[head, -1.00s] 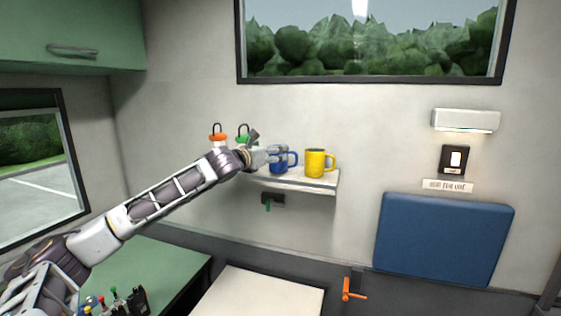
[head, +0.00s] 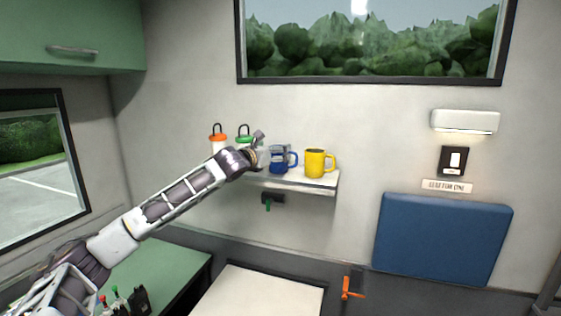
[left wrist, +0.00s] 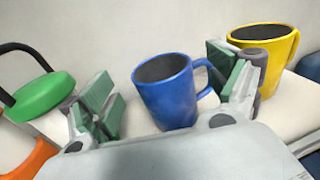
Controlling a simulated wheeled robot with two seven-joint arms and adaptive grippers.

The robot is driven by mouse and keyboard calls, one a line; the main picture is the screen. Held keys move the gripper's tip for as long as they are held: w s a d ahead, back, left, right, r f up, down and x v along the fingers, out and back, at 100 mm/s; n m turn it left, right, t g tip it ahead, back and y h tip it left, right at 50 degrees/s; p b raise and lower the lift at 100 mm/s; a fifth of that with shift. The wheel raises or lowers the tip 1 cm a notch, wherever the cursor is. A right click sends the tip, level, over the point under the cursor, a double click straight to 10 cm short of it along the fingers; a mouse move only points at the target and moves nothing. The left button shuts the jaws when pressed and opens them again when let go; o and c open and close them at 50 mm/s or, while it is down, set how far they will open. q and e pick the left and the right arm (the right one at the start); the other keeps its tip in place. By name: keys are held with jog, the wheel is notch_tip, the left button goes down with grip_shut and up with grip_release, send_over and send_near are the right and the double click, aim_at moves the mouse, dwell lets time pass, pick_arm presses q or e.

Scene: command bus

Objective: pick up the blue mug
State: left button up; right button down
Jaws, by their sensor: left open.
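The blue mug (head: 292,158) stands upright on the small white wall shelf (head: 318,185), partly hidden by my left gripper in the head view. In the left wrist view the blue mug (left wrist: 168,97) is between the two green-padded fingers, with its handle toward the right finger. My left gripper (head: 280,160) is open at the mug; it also shows in the left wrist view (left wrist: 165,100). I see a gap on the left side of the mug; whether the right finger touches the handle I cannot tell. My right gripper is not in view.
A yellow mug (head: 315,163) stands right of the blue mug, close to the right finger in the left wrist view. A wall is behind the shelf.

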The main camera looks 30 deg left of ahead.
pick_arm(q)
jog(key=shift+w+p, duration=0.35)
jog(key=shift+w, duration=1)
jog(key=shift+c, duration=0.2)
jog(key=c, duration=1.2)
jog(key=shift+r, duration=0.1)
jog(key=shift+r+p, duration=0.35)
jog(key=shift+r, duration=4.55)
